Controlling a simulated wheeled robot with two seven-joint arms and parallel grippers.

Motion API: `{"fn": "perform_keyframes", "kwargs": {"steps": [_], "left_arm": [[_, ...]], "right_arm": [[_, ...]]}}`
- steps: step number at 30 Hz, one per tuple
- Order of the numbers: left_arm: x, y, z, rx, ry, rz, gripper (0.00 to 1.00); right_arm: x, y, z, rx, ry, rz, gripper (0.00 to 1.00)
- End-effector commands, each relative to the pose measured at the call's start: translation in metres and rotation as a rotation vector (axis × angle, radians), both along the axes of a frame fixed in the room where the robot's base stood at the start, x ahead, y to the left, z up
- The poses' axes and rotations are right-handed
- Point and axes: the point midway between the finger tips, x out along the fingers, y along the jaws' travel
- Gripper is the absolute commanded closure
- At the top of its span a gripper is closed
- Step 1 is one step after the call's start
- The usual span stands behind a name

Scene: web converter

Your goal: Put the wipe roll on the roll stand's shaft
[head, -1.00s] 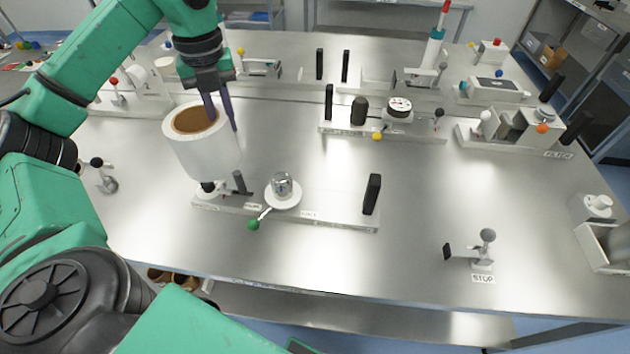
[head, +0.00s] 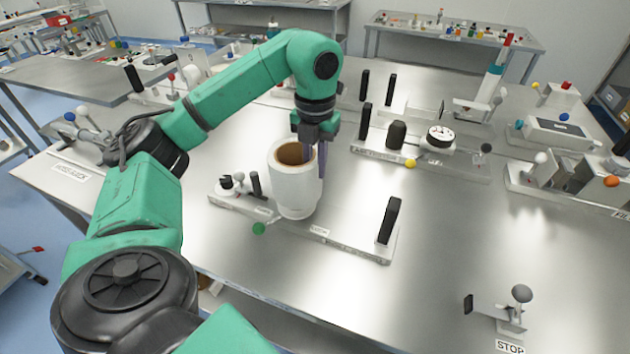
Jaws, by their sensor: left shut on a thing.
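The wipe roll (head: 291,191) is a white, upright cylinder with a brown core. My left gripper (head: 314,160) is shut on its wall from above, with one finger inside the core and the other outside on the right. The roll is over the middle of a low, light base (head: 345,238), which appears to be the roll stand. The round white plate and metal post at the middle of this base are hidden by the roll. I cannot tell whether the roll is around the post or just above it. My right gripper is not in view.
A green ball knob (head: 259,228) shows at the roll's lower left. A black upright (head: 389,220) stands at the base's right end, and small black fittings (head: 240,184) at its left. A dial unit (head: 439,135) is behind. The bench front right is clear, apart from a STOP lever (head: 520,294).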

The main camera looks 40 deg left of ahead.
Motion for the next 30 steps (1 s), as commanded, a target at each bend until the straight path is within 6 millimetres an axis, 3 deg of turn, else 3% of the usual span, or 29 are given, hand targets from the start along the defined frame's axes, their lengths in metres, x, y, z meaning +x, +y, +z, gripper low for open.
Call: {"fn": "perform_keyframes", "kwargs": {"steps": [6, 16, 17, 18, 30], "left_arm": [[-0.001, 0.001, -0.036, 0.001, 0.004, 0.001, 1.0], [-0.001, 0.0, -0.043, -0.001, 0.002, 0.0, 1.0], [-0.001, 0.0, -0.042, -0.001, 0.002, 0.0, 0.69], [-0.001, 0.0, -0.042, -0.001, 0.002, 0.0, 0.54], [0.0, 0.0, -0.037, 0.0, 0.001, 0.0, 0.51]], "right_arm": [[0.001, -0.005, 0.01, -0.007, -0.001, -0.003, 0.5], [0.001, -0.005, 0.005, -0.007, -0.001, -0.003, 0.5], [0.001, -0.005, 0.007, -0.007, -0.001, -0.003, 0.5], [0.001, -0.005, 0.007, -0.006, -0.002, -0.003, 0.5], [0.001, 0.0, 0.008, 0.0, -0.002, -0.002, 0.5]]}}
